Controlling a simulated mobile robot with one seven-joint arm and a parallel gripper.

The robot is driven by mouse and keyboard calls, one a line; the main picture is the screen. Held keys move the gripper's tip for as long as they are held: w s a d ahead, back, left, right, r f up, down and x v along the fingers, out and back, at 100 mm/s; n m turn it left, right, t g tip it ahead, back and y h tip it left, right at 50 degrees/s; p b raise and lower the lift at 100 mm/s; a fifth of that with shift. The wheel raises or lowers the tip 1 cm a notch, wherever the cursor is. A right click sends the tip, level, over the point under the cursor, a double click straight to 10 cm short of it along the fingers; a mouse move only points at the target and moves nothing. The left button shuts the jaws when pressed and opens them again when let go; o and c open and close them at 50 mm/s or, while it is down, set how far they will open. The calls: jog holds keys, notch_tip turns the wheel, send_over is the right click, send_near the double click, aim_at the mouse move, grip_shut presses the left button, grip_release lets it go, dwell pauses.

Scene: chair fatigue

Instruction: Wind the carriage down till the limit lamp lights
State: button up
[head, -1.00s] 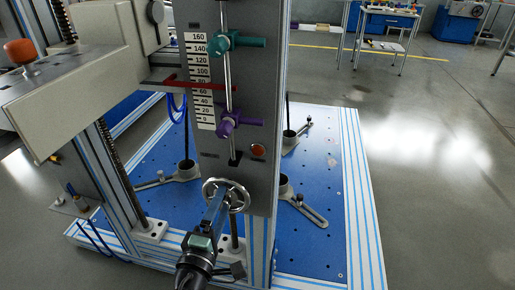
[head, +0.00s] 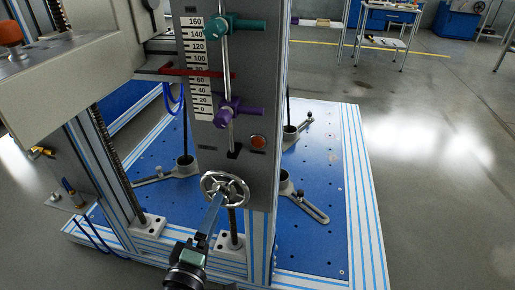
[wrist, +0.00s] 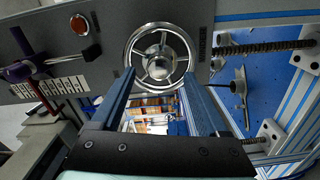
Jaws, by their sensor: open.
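The chromed spoked handwheel (head: 225,188) sits low on the grey column face, and shows face-on in the wrist view (wrist: 159,55). My gripper (wrist: 157,77) is open and empty, its two blue fingers pointing at the wheel's lower rim; contact cannot be told. In the head view my gripper (head: 216,208) is just below the wheel's hub. The beige carriage (head: 75,75) at left has a red pointer (head: 195,71) at about 80 on the scale (head: 195,65).
A teal clamp (head: 235,26) and a purple clamp (head: 238,111) sit on the vertical rod beside the scale. A blue perforated base (head: 320,235) with slotted feet surrounds the column. Open floor (head: 430,200) lies to the right.

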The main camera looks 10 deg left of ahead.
jog(key=shift+m, duration=0.5)
jog(key=m+b, duration=0.3)
jog(key=shift+m, duration=0.3)
